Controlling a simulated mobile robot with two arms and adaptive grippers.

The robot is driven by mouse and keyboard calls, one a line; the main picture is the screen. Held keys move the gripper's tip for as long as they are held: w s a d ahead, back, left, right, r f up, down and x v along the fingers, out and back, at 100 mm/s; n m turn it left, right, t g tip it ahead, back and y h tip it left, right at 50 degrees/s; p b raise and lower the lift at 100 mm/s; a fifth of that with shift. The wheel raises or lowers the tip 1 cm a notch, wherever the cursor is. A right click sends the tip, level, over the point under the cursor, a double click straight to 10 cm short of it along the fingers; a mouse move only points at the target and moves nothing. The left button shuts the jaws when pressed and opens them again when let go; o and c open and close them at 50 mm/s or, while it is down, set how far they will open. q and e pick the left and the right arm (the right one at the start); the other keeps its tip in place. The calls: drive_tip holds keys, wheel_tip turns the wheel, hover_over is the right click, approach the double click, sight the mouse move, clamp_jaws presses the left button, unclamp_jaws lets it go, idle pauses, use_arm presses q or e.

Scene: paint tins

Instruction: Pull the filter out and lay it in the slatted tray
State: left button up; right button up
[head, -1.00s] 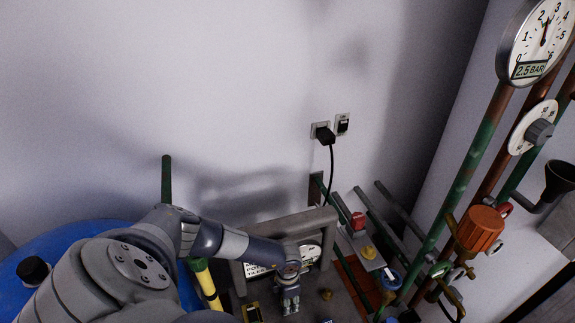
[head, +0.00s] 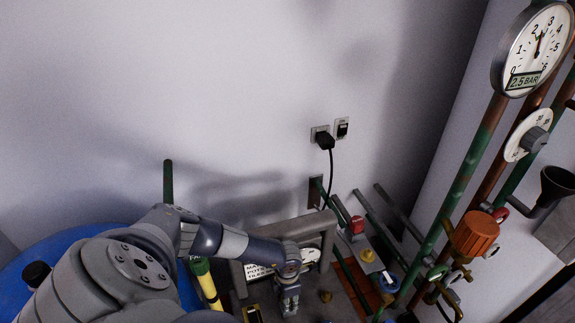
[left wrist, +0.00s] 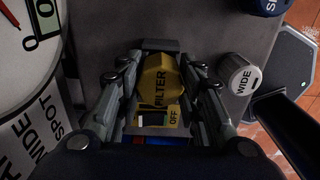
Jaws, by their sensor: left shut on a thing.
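In the head view my left gripper (head: 288,303) points down at the grey machine top, and the filter is hidden there. Whether the filter still sits in its seat I cannot tell. I cannot make out the slatted tray in either view. My right gripper is not in view.
A grey WIDE knob (left wrist: 238,74) stands right of the gripper. A large dial (left wrist: 22,60) is at the left. In the head view, a grey frame (head: 325,222) stands behind the gripper. Pipes with an orange valve (head: 474,233) rise at the right; a blue drum (head: 60,245) is left.

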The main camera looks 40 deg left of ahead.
use_arm(q)
drive_tip(key=shift+r+p, duration=1.1)
drive_tip(key=shift+r, duration=0.25)
drive_tip(key=shift+r+p, duration=1.85)
drive_tip(key=shift+r, duration=0.2)
